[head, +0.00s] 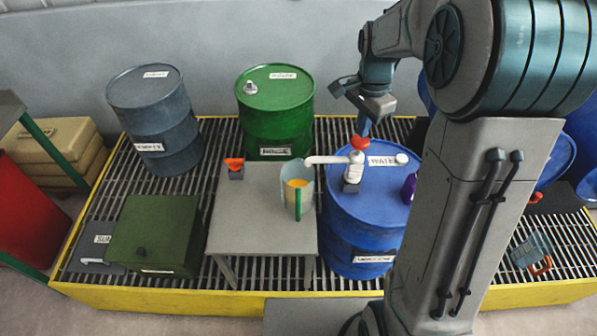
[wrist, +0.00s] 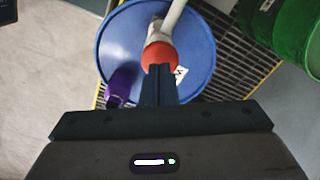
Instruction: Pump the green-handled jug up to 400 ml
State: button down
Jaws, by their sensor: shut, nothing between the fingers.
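The jug (head: 291,184) with a green handle (head: 298,205) stands on a small grey table, with yellow-orange liquid showing inside. A white pump (head: 354,166) with a red-orange knob (head: 360,142) sits on top of the blue drum (head: 345,220), and its white spout reaches left over the jug. My gripper (head: 364,128) is shut and empty, pointing down right at the knob. In the wrist view the shut fingers (wrist: 158,85) overlap the red-orange knob (wrist: 159,56); I cannot tell whether they touch. The liquid level cannot be read against any marks.
A small orange-topped object (head: 235,167) lies on the table (head: 250,220) left of the jug. Green (head: 275,105) and grey-blue (head: 155,120) drums stand behind. A purple object (head: 409,187) is on the blue drum. A dark green box (head: 155,235) stands left of the table.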

aim_at(361, 140)
jog(key=shift+f, duration=0.1)
jog(key=shift+f+b, duration=1.7)
jog(key=shift+f, duration=0.6)
jog(key=shift+r, duration=0.1)
jog(key=shift+r+p, duration=1.85)
jog(key=shift+r, duration=0.45)
jog(key=shift+r, duration=0.1)
notch_tip(361, 140, up, 6)
jog(key=p, duration=0.4)
